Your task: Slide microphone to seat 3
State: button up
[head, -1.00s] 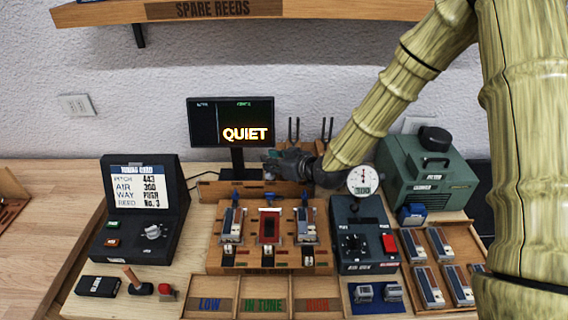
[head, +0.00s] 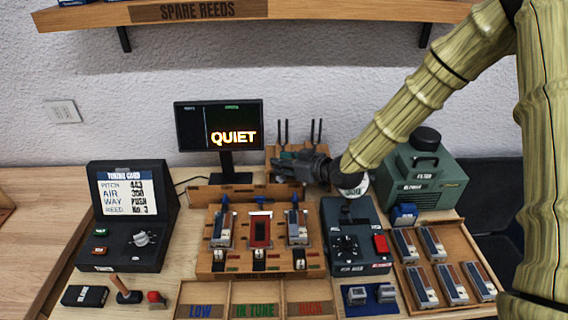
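The wooden seat block (head: 205,264) stands mid-table, with three seats side by side. Reed units sit in the left seat (head: 222,228) and right seat (head: 297,228), and a red-topped unit (head: 260,230) sits in the middle one. Blue-topped parts stand behind the seats. I cannot pick out the microphone for certain; it may be hidden by my gripper. My gripper (head: 279,168) hovers above the back edge of the block, near the right seat, pointing left. Its fingers are too small and dark to tell whether they are open or hold anything.
The monitor (head: 219,125) behind the block reads QUIET. A tuning-card console (head: 128,215) stands left. Sorting bins (head: 258,290) lie in front.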

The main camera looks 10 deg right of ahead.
jog(key=v, duration=1.2)
dwell(0.3)
